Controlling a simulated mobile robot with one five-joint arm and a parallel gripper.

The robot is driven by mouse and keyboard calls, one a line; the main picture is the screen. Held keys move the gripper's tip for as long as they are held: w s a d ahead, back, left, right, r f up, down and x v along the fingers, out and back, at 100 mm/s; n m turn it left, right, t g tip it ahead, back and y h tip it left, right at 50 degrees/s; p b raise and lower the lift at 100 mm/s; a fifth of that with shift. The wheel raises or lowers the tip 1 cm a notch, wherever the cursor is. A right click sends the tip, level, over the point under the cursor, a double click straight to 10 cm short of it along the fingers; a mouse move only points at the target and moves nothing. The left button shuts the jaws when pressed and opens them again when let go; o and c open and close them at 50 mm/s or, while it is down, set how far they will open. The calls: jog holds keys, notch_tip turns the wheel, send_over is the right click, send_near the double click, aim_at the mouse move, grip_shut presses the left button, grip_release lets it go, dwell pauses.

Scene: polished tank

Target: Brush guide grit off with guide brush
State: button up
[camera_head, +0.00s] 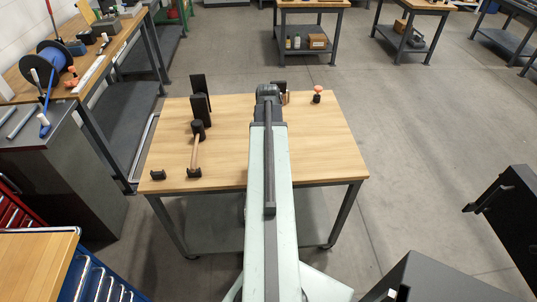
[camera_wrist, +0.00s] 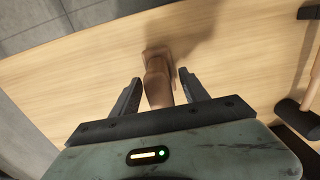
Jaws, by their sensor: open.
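My gripper (camera_wrist: 157,86) is open above the wooden table. Its fingers stand on either side of a brown wooden-looking piece (camera_wrist: 157,82), with a gap to each finger. This piece has a rounded handle-like part and a wider end against the table; it may be the guide brush, but I cannot tell for sure. In the head view my arm largely hides it; a tan bit (camera_head: 286,98) shows beside the gripper. Dark upright plates (camera_head: 200,98) stand at the table's back left and may be the guide. I can make out no grit.
A wooden-handled tool (camera_head: 195,152) with a black head lies on the left of the table (camera_head: 325,145), near a small black block (camera_head: 158,175). An orange-topped piece (camera_head: 318,91) stands at the back right. The table's right front is clear.

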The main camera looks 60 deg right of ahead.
grip_shut()
notch_tip(320, 180, up, 7)
jog(key=p, duration=0.7)
notch_tip(320, 180, up, 5)
jog(key=p, duration=0.5)
jog(key=shift+r, duration=0.1)
